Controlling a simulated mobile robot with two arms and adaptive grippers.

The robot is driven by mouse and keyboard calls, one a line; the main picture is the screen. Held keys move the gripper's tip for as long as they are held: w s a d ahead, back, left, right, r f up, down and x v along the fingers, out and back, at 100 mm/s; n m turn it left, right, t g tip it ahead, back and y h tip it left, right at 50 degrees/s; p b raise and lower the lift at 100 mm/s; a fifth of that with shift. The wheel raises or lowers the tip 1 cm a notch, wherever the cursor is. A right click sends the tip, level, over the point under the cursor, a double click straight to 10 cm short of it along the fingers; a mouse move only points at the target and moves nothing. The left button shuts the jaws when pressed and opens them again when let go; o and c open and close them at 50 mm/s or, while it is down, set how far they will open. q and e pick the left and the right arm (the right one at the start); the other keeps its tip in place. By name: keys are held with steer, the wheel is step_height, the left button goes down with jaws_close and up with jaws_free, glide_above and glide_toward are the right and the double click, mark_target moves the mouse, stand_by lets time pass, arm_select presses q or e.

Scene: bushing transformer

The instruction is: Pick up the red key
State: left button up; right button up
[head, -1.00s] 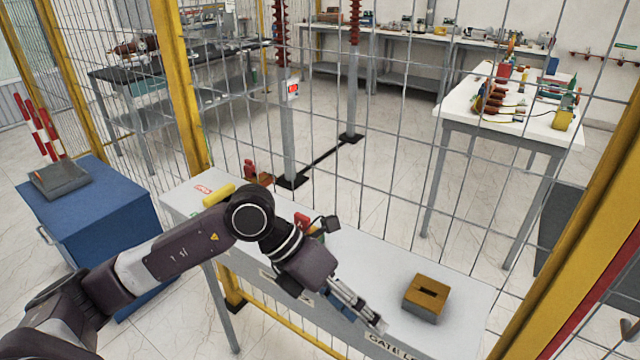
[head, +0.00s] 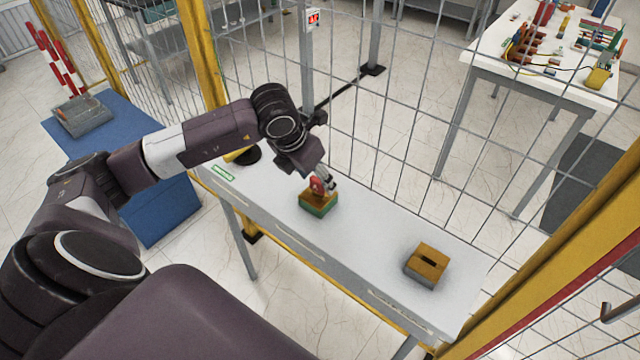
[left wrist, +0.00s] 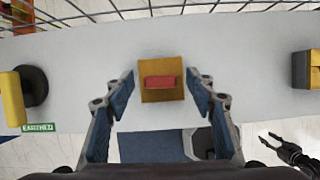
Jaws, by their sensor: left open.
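The red key (head: 317,186) stands in the top of a block (head: 318,206) with a brass-coloured top and green lower part, on the grey bench. In the left wrist view the red key (left wrist: 160,81) is seen from above on the yellow block top (left wrist: 160,97). My left gripper (head: 325,180) is over the block. Its blue-padded fingers (left wrist: 160,75) are open, one on each side of the key, with gaps between.
A brass-topped block with a slot (head: 427,262) stands further right on the bench (head: 375,255). A yellow handle on a black round base (left wrist: 33,87) is to the left. A mesh fence (head: 400,150) runs behind the bench. A blue cabinet (head: 120,125) stands left.

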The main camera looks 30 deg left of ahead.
arm_select(q)
steer(key=shift+w+d+f, duration=0.1)
steer(key=shift+w+f, duration=0.15)
steer(key=shift+f, duration=0.3)
steer(key=c, duration=1.2)
steer(key=shift+r, duration=0.2)
steer(key=shift+c, duration=0.2)
steer(key=shift+r, duration=0.2)
step_height(320, 180, up, 18)
steer(key=b, duration=0.4)
step_height(320, 180, up, 6)
steer(key=p, duration=0.4)
glide_above(318, 180)
steer(key=shift+f, duration=0.15)
steer(key=shift+f, duration=0.15)
